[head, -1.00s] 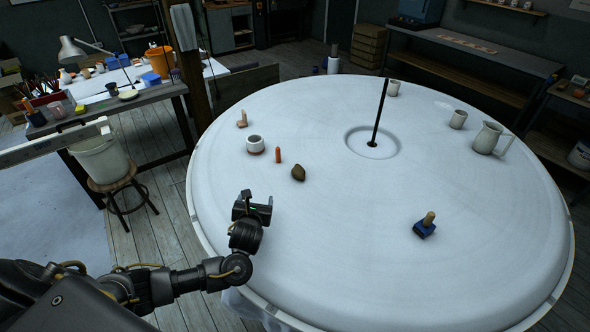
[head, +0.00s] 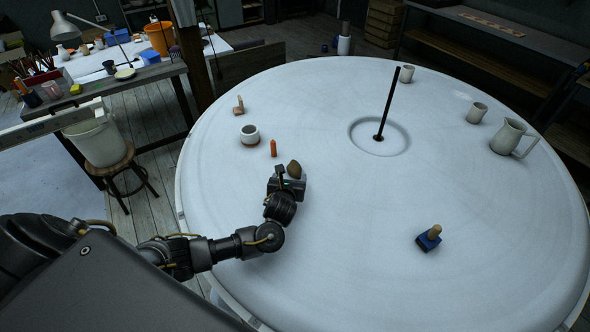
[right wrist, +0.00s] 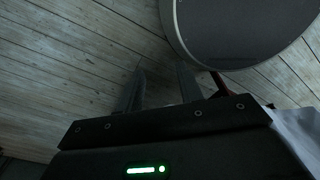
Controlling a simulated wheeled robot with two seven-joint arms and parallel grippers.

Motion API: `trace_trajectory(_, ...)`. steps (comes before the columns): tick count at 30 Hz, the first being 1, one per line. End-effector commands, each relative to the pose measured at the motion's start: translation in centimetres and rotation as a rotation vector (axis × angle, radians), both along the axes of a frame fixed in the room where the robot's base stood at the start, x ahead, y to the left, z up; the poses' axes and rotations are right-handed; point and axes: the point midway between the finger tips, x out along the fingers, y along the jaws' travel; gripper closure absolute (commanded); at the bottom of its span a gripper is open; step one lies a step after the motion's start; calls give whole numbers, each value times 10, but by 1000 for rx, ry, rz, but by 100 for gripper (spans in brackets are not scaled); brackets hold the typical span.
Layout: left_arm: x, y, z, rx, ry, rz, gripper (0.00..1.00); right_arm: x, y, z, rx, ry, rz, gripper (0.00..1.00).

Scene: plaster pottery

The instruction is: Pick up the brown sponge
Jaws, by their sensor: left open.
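The brown sponge (head: 294,169) is a small rounded brown lump on the round white table. It is partly hidden behind my left gripper in the head view. My left gripper (head: 286,179) is open, with its jaws right at the near side of the sponge. I cannot tell whether the sponge is between the jaws or touching them. My right gripper (right wrist: 158,88) shows in the right wrist view, its two dark fingers apart with nothing between them, above a plank floor.
Close by stand an orange stick (head: 273,148) and a white cup (head: 250,135). A black rod (head: 388,105) rises from the table's middle. The near middle is clear.

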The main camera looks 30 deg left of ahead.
Motion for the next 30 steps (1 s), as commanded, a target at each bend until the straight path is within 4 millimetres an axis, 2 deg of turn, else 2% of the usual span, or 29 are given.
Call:
trace_trajectory(3,9,3,-3,-1,-1,-1,26,10,1,0,1,-13,1,64)
trace_trajectory(9,13,2,-4,-1,0,-3,26,30,2,2,4,-42,1,64)
trace_trajectory(21,54,13,-22,-1,0,-4,26,12,1,11,2,-18,1,64)
trace_trajectory(30,57,14,-25,-3,0,-6,26,15,1,11,1,-21,1,64)
